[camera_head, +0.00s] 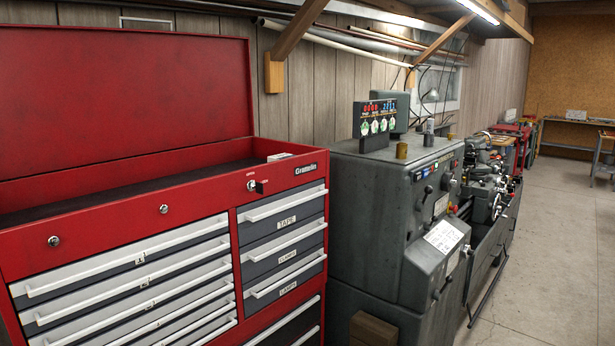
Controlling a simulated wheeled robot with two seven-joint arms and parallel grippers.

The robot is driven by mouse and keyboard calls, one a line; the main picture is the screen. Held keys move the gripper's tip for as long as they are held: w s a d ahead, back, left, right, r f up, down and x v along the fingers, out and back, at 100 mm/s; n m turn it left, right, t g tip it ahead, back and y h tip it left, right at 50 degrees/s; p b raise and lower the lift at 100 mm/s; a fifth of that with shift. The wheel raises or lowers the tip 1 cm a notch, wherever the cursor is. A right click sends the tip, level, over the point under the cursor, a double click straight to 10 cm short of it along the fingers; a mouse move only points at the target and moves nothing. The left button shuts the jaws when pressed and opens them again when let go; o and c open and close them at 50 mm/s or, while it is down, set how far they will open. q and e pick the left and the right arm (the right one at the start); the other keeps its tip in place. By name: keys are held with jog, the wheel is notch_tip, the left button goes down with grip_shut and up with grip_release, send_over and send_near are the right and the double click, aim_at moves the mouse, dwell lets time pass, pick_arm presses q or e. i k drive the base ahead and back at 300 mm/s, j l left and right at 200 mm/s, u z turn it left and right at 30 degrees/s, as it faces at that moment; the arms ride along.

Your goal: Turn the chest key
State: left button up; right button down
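The red tool chest (90,215) fills the left of the head view with its lid standing open. A key with a dark head (262,187) sticks out of the chest's front near the upper right. It sits at a round silver lock (251,185). Two more round locks show on the front, one in the middle (164,209) and one at the left (54,241); neither has a key in it. The drawers look closed. Neither of my grippers is in view.
A grey machine (385,215) with a lit digital display (380,118) stands right of the chest. A lathe (485,185) is beyond it. A wooden block (373,329) is low at the front. The concrete floor (560,250) at the right is clear.

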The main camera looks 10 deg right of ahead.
aim_at(259, 186)
jog(key=i+l, duration=0.15)
jog(key=l, duration=0.25)
jog(key=i+l, duration=0.15)
jog(key=l, duration=0.25)
jog(key=i+l, duration=0.15)
jog(key=l, duration=0.2)
jog(key=i+l+u, duration=0.1)
jog(key=l, duration=0.3)
jog(key=i+l, duration=0.2)
jog(key=l, duration=0.2)
jog(key=i+l, duration=0.15)
jog(key=l, duration=0.25)
jog(key=i+l, duration=0.1)
jog(key=l, duration=0.3)
